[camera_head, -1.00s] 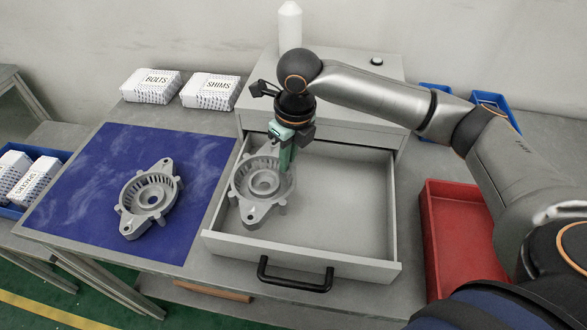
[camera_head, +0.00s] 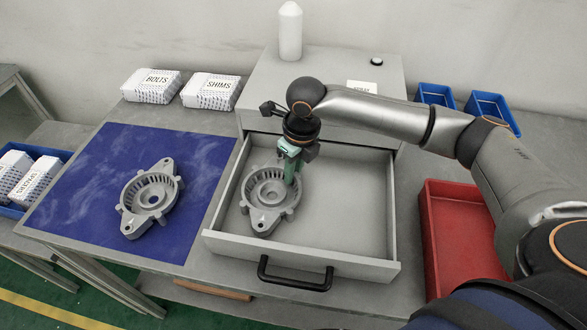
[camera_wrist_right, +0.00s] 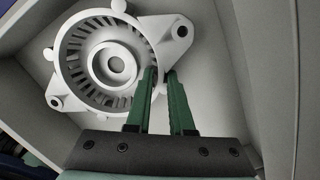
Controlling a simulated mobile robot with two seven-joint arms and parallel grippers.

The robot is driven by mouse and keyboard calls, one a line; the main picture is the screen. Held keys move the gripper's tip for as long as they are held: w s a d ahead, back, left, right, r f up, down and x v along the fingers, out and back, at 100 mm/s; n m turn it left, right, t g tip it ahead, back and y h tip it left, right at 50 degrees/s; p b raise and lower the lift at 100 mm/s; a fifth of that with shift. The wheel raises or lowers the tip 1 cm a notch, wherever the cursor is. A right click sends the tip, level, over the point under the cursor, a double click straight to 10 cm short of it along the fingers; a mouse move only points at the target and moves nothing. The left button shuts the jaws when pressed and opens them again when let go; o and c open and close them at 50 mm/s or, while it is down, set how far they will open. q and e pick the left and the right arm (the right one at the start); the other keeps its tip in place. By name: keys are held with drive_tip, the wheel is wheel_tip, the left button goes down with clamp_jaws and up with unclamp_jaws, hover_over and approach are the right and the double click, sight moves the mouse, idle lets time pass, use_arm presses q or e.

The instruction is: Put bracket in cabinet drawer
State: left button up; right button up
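A grey round bracket (camera_head: 268,197) with mounting ears is inside the open cabinet drawer (camera_head: 345,215), in its left half. It looks low over or on the drawer floor; I cannot tell if it touches. My right gripper (camera_head: 292,180) reaches down at the bracket's right side, its green fingers shut on the ring wall. In the right wrist view the two fingertips (camera_wrist_right: 161,75) straddle the rim of the bracket (camera_wrist_right: 85,62), one inside and one outside. A second, similar bracket (camera_head: 150,198) lies on the blue mat (camera_head: 85,200). My left gripper is out of view.
The grey cabinet (camera_head: 262,85) stands behind the drawer with a white bottle (camera_head: 290,32) on top. A red bin (camera_head: 455,235) is right of the drawer. White boxes (camera_head: 150,86) and blue bins (camera_head: 490,110) stand farther back. The drawer's right half is empty.

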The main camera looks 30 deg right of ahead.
drive_tip(key=shift+o, duration=1.1)
drive_tip(key=shift+r, duration=0.1)
wheel_tip(320, 180, up, 12)
drive_tip(key=s, duration=0.1)
drive_tip(key=shift+d, duration=0.4)
